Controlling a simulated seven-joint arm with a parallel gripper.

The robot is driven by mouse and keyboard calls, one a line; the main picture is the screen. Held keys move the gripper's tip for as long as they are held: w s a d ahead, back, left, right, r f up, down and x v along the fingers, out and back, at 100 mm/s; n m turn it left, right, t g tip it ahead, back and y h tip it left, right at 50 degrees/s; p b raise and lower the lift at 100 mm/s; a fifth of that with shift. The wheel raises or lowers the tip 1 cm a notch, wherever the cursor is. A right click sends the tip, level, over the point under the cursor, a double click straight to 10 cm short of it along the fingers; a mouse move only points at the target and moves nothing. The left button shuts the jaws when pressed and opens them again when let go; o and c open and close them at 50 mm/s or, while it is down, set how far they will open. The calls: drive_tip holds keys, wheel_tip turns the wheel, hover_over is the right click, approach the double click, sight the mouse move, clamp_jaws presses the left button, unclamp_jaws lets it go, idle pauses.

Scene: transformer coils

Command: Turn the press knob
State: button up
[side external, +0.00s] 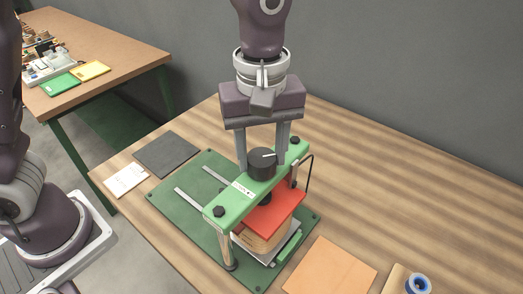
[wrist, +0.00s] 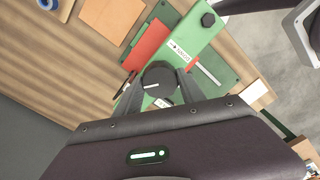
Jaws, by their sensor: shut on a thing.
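The press knob (side external: 262,163) is a black round knob with a white pointer line, on top of the green press bridge (side external: 235,198). It also shows in the wrist view (wrist: 158,78). My gripper (side external: 264,160) points straight down with one finger on each side of the knob, shut on it. In the wrist view both fingertips (wrist: 158,84) flank the knob. Below the bridge, a red plate (side external: 275,212) lies on a tan coil block (side external: 264,238). The knob's shaft is mostly hidden by the bridge.
The press stands on a green base plate (side external: 180,214) on the wooden table. A dark grey pad (side external: 167,154) and white card (side external: 125,181) lie at left. An orange-tan sheet (side external: 330,267) and blue tape roll (side external: 418,284) lie at front right. The table's right back is clear.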

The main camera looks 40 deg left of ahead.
sight(261, 156)
drive_tip(key=n, duration=0.5)
drive_tip(key=shift+n, duration=0.4)
idle(0.4)
drive_tip(key=o, duration=1.4)
drive_tip(key=shift+c, duration=0.2)
wheel_tip(261, 156, up, 7)
drive_tip(key=shift+f, duration=0.15)
drive_tip(key=shift+r, duration=0.2)
drive_tip(key=shift+a+r, duration=0.1)
